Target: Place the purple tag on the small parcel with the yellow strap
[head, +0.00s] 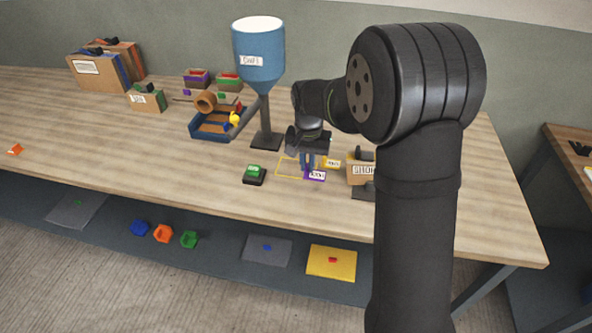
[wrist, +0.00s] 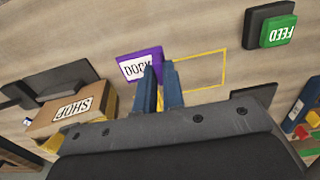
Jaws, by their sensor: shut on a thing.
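The purple tag (head: 316,176) has a white label. In the wrist view the tag (wrist: 130,57) reads DOCK. My gripper (head: 307,168) points down with its blue fingers close together on the tag's edge, and the fingers also show in the wrist view (wrist: 160,68). The tag is at or just above the bench, by the yellow outline. A small brown parcel (head: 357,174) stands to the right, partly hidden behind my arm. In the wrist view this parcel (wrist: 50,122) is labelled SHOP.
A yellow outlined rectangle (head: 280,173) and a green FEED button (head: 254,172) lie left of my gripper. A blue hopper (head: 259,60) stands behind. A blue tray (head: 205,136) and other parcels are farther left. The front left bench is mostly clear.

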